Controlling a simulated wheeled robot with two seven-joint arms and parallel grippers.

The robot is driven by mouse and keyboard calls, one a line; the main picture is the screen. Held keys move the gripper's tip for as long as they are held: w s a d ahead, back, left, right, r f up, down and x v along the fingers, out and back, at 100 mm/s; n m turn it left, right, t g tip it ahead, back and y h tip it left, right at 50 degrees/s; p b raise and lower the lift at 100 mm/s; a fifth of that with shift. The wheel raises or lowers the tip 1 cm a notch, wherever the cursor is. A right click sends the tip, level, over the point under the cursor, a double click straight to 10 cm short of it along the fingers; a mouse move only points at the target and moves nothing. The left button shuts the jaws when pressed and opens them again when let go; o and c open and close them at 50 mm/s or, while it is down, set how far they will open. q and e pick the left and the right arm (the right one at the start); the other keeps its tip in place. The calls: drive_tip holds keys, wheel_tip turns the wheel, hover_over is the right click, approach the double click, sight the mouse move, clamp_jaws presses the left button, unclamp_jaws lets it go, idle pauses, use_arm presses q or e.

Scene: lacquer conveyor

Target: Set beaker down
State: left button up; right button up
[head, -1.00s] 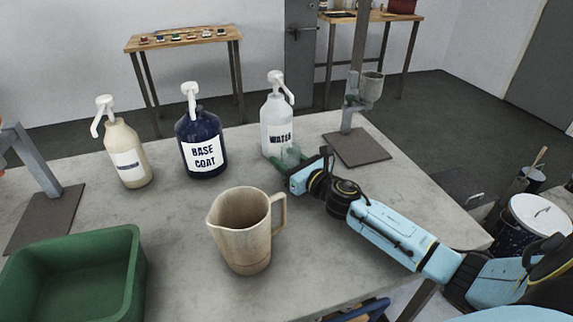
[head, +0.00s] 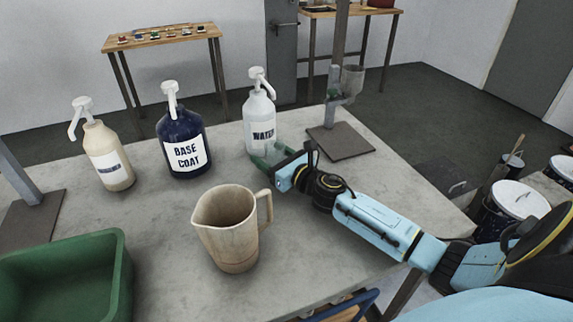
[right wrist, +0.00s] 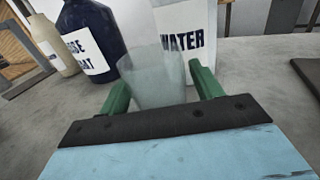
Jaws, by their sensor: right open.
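A clear, slightly cloudy beaker (right wrist: 157,78) stands upright on the grey table in front of the water bottle (head: 260,122). My right gripper (head: 268,155) is at the beaker, low over the table. In the right wrist view its two green fingers are open, one on each side of the beaker. The beaker's base is partly hidden by the gripper body. In the head view the beaker is small and hard to make out behind the fingers. My left gripper is not in view.
A beige jug (head: 226,232) stands at the front middle. The base coat bottle (head: 184,145) and a cream bottle (head: 108,158) stand left of the water bottle. A green bin (head: 118,285) is front left. A stand (head: 340,142) holding a cup (head: 352,80) is right of the water bottle.

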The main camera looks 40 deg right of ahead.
drive_tip(key=s, duration=0.3)
drive_tip(key=s+d, duration=0.1)
drive_tip(key=s, duration=0.6)
drive_tip(key=shift+s+d+f, duration=0.15)
drive_tip(key=shift+s+d, duration=0.1)
drive_tip(key=shift+d, duration=0.05)
drive_tip(key=shift+s+d, duration=0.1)
drive_tip(key=shift+s, duration=0.55)
